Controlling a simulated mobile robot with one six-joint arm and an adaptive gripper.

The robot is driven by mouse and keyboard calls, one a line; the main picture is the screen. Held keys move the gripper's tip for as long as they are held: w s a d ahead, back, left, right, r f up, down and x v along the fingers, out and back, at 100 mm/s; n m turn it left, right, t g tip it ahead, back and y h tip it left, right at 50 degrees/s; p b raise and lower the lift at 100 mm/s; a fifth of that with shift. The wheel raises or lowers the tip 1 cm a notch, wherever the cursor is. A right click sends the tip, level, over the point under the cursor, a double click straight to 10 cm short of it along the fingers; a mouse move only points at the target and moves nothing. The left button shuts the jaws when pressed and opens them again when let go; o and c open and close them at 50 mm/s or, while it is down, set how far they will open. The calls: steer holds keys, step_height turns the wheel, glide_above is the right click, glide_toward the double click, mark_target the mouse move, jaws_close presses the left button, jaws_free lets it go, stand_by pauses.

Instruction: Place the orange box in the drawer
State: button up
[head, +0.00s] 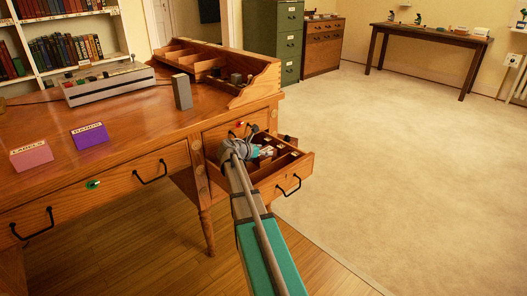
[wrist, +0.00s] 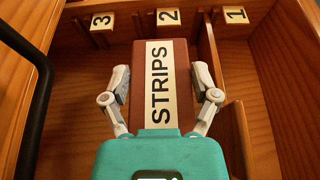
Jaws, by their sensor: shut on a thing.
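The reddish-brown to orange box (wrist: 178,60), with a white label reading STRIPS, lies between my gripper's fingers in the wrist view. In the wrist view the drawer (wrist: 285,85) has wooden dividers and tags 3, 2 and 1; the box's far end is by tag 2. I cannot tell whether the box touches the drawer floor. My arm and gripper hide it in the head view.
The desk top (head: 135,125) holds a pink box (head: 31,155), a purple box (head: 90,135), a grey block (head: 181,91) and a grey device (head: 108,84). A dark drawer handle (wrist: 35,90) is close at the left of the wrist view. Carpet to the right is clear.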

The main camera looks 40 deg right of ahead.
steer(key=shift+f, duration=0.25)
steer(key=o, duration=1)
steer(key=shift+o, duration=0.2)
steer(key=shift+r, duration=0.25)
steer(key=shift+r+p, duration=0.4)
steer(key=shift+p, duration=0.1)
steer(key=shift+a+r+p, duration=0.15)
steer(key=shift+r+p, duration=0.1)
steer(key=shift+p, duration=0.05)
steer(key=p+v, duration=0.1)
steer(key=v, duration=0.3)
steer(key=shift+a+r+p, duration=0.1)
steer(key=shift+a+p, duration=0.1)
steer(key=shift+p, duration=0.1)
steer(key=a, duration=1.2)
steer(key=shift+s, duration=0.45)
